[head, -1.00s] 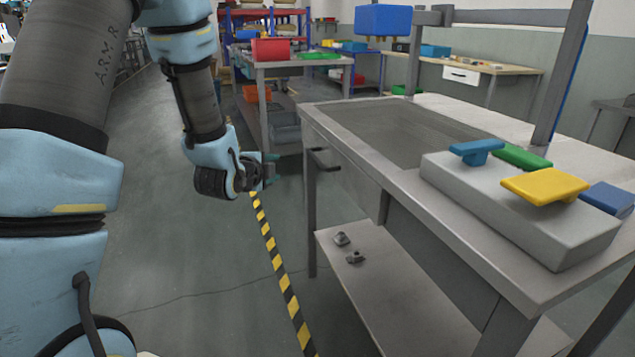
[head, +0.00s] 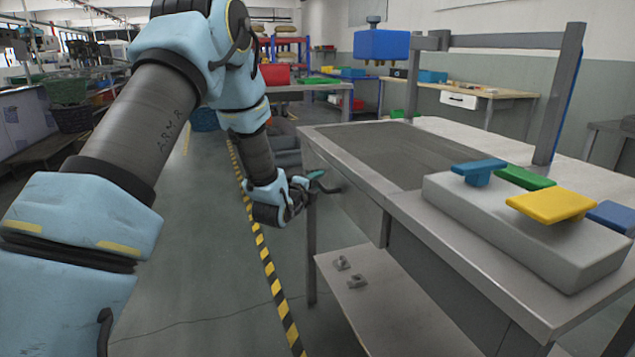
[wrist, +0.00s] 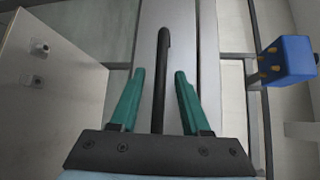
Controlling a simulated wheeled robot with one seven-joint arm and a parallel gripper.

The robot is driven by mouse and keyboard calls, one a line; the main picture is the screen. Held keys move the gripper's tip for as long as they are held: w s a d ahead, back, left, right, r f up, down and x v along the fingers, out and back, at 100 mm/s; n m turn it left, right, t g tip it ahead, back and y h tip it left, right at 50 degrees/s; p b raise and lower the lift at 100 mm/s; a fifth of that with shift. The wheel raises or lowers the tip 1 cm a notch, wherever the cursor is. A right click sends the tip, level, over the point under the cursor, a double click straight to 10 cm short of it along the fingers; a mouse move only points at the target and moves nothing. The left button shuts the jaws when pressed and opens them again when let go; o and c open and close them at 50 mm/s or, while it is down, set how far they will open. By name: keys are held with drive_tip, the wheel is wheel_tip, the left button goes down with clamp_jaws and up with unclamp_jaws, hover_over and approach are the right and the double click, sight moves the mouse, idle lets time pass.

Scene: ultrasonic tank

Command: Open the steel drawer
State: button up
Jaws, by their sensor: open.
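The steel drawer's face (wrist: 181,45) appears as a pale panel behind a dark bar handle (wrist: 163,65) in the wrist view. The handle also shows in the head view (head: 328,188), at the near-left end of the steel bench, below its top. My gripper (wrist: 159,74) is open, with one green finger on each side of the handle and visible gaps between. In the head view my gripper (head: 311,182) is at the bench's left end, partly overlapping the handle. How far the drawer stands out cannot be told.
The steel bench (head: 460,262) has a recessed tank top, a grey block with coloured paddles (head: 550,205), and a lower shelf (head: 372,318) with two small fittings. A blue box (head: 382,45) hangs from the grey frame above. The floor left of the bench is clear.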

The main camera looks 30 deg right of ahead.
drive_tip(key=shift+w+d, duration=0.2)
drive_tip(key=shift+d, duration=0.05)
drive_tip(key=shift+c, duration=0.4)
clamp_jaws()
idle(0.9)
